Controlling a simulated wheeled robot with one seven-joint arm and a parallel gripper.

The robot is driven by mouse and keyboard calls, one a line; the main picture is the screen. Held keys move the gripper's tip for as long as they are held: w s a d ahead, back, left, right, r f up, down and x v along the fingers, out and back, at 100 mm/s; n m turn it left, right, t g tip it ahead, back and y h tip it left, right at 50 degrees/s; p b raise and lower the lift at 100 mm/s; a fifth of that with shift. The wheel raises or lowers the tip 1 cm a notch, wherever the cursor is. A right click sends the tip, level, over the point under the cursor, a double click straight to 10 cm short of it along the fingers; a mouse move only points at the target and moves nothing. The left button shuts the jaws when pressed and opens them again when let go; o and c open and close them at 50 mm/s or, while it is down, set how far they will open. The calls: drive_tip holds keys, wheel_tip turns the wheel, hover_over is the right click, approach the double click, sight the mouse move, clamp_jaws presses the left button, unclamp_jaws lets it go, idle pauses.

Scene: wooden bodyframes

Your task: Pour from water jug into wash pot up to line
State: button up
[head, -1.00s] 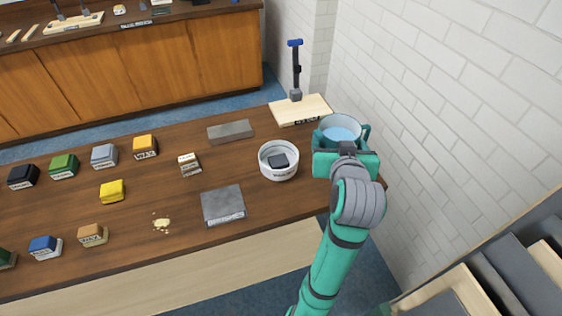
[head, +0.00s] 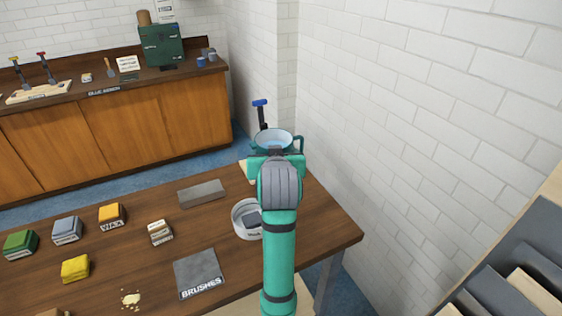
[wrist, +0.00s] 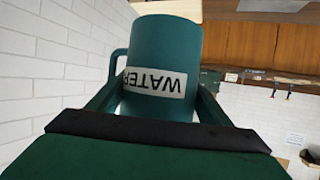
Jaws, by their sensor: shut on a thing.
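The teal water jug (head: 272,137) is held by my gripper (head: 275,154) above the far right part of the table. Its open top shows pale blue water inside. In the wrist view the jug (wrist: 160,50) fills the middle, with an upside-down "WATER" label, between the two fingers of my gripper (wrist: 158,105). The white round wash pot (head: 241,224) stands on the table left of my arm, lower than the jug and partly hidden by the arm. I cannot see any fill line.
A blue-handled tool (head: 261,112) stands on a light board, mostly hidden behind the jug. A grey slab (head: 202,194), a "BRUSHES" plate (head: 198,272) and several coloured blocks lie on the table (head: 140,265). A white brick wall (head: 420,110) rises on the right.

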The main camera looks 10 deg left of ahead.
drive_tip(key=shift+w+d+f+n+t+h, duration=0.15)
drive_tip(key=shift+d+f+n+t+h, duration=0.1)
drive_tip(key=shift+f+n+t, duration=0.25)
drive_tip(key=shift+w+d+f+n+t+h, duration=0.15)
drive_tip(key=shift+d+f+n+t, duration=0.2)
drive_tip(key=shift+n, duration=0.25)
idle(1.3)
drive_tip(key=shift+w+d+f+n+t+h, duration=0.15)
drive_tip(key=shift+f+n+t+h, duration=0.25)
drive_tip(key=shift+f+n+t, duration=0.35)
idle(1.0)
drive_tip(key=shift+r+n+t, duration=0.35)
drive_tip(key=shift+n+t, duration=0.15)
drive_tip(key=shift+n, duration=0.5)
drive_tip(key=shift+r+n+t, duration=0.3)
drive_tip(key=shift+n+t, duration=0.2)
drive_tip(key=shift+n, duration=0.45)
drive_tip(key=shift+s+a+r+n+t+y, duration=0.1)
drive_tip(key=shift+a+r+n+t+y, duration=0.2)
drive_tip(key=shift+n, duration=0.35)
drive_tip(key=shift+s+r+n+t+y, duration=0.1)
drive_tip(key=shift+n+t, duration=0.25)
drive_tip(key=shift+n, duration=0.35)
drive_tip(key=shift+s+a+r+n+t+y, duration=0.1)
drive_tip(key=shift+a+r+n+t+y, duration=0.2)
drive_tip(key=shift+n, duration=0.35)
